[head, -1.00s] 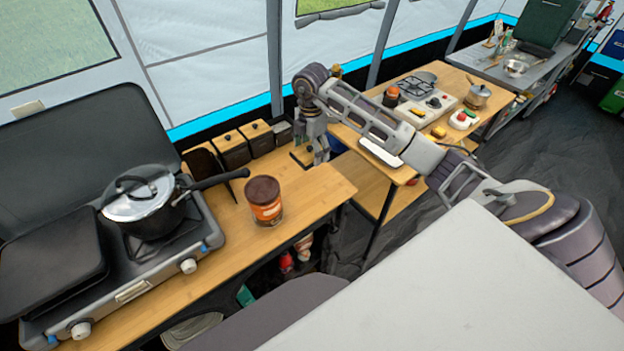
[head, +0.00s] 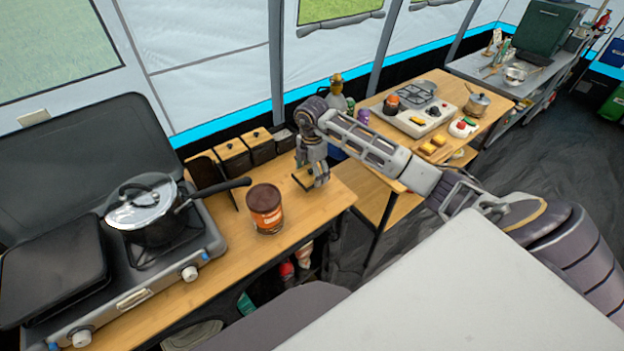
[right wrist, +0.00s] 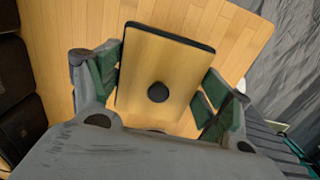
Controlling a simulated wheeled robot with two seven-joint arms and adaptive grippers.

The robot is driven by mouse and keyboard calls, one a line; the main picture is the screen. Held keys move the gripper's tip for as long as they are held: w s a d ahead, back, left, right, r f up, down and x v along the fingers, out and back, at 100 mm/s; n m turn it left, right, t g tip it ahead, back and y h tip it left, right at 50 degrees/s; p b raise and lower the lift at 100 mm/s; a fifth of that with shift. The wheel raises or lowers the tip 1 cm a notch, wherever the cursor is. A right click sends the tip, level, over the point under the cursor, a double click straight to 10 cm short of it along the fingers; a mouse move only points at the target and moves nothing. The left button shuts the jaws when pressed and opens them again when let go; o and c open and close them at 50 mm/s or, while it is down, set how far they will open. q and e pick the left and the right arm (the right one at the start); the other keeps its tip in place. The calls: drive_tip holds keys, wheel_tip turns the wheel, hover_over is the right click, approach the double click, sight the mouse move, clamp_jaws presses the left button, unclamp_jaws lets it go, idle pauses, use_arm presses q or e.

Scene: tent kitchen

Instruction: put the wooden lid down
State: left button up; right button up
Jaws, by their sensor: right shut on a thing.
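The wooden lid (right wrist: 160,65) is a light rectangular board with a dark rim and a round black knob, seen from above in the right wrist view. It also shows in the head view (head: 302,180), partly hidden by my gripper. My right gripper (right wrist: 158,92) is shut on the lid, with a green-padded finger at each side. In the head view my right gripper (head: 314,183) is low over the right end of the wooden counter (head: 325,208). I cannot tell whether the lid touches the counter. My left gripper is not in view.
Dark canisters with wooden lids (head: 233,157) stand behind, with a grey container (head: 283,139) beside them. A pot (head: 148,212) sits on the stove (head: 128,300). The counter's right edge is close.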

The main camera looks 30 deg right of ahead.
sight(312, 174)
drive_tip(key=shift+f, duration=0.1)
drive_tip(key=shift+f, duration=1.75)
drive_tip(key=shift+f, duration=0.15)
drive_tip(key=o, duration=1)
drive_tip(key=shift+o, duration=0.2)
drive_tip(key=shift+r, duration=0.2)
wheel_tip(312, 174, up, 12)
drive_tip(key=shift+f+b, duration=0.1)
drive_tip(key=shift+b, duration=0.45)
